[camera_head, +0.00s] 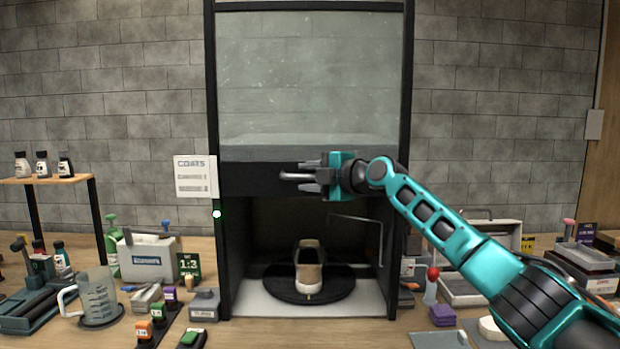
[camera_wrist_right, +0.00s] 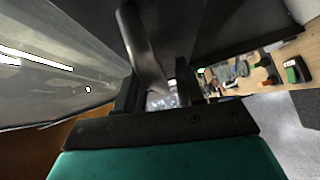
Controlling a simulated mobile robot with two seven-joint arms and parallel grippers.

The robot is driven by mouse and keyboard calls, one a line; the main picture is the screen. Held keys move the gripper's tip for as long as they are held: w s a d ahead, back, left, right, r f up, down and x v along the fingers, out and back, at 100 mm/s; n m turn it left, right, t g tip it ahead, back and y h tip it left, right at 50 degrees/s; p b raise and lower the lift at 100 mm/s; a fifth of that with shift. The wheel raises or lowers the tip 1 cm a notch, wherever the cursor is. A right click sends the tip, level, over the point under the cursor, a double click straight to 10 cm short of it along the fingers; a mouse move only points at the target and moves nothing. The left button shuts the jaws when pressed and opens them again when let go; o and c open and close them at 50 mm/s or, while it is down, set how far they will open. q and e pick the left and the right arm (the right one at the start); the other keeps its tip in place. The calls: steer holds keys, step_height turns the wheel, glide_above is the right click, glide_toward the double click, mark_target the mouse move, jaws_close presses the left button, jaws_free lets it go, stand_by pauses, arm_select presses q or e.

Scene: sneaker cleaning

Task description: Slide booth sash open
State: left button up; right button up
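The booth sash is a large, hazy glass pane (camera_head: 310,75) in a black frame, with a dark bottom rail (camera_head: 245,178). The rail sits above the booth's opening, which is clear below it. A silver bar handle (camera_head: 290,177) stands out from the rail. My right gripper (camera_head: 312,175) is at this handle, its fingers apart above and below the bar. In the right wrist view the handle (camera_wrist_right: 143,50) runs down between the spread fingers (camera_wrist_right: 157,95), with a gap visible beside it. Firm contact cannot be made out. My left gripper is out of view.
A beige sneaker (camera_head: 309,268) stands on a round black turntable (camera_head: 340,292) inside the booth. A thin bent rod (camera_head: 352,218) hangs at its right. Bottles, a measuring jug (camera_head: 97,297) and boxes crowd the bench on both sides. A "COATS" sign (camera_head: 196,177) is left of the frame.

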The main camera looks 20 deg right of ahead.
steer(key=b+v, duration=0.2)
steer(key=v, duration=1.1)
stand_by(0.4)
steer(key=s+a+f+m+g+h, duration=0.1)
steer(key=s+a+f+m, duration=0.2)
steer(key=f, duration=0.8)
steer(key=s+a+f+m, duration=0.2)
steer(key=a+f+m, duration=0.15)
steer(key=f, duration=0.85)
steer(key=s+a+f+m+g+h, duration=0.1)
steer(key=s+a+f+m, duration=0.25)
steer(key=f, duration=0.75)
steer(key=s+f+m+h, duration=0.2)
steer(key=s+f+m, duration=0.2)
steer(key=s+f, duration=0.5)
steer(key=s+f+m+g+h, duration=0.1)
steer(key=s+f+m+h, duration=0.1)
steer(key=s+f+m, duration=0.3)
steer(key=s+f, duration=0.4)
steer(key=s, duration=0.6)
steer(key=shift+s+d+f+m, duration=0.2)
steer(key=shift+s+d+m, duration=0.05)
steer(key=shift+s+m, duration=0.1)
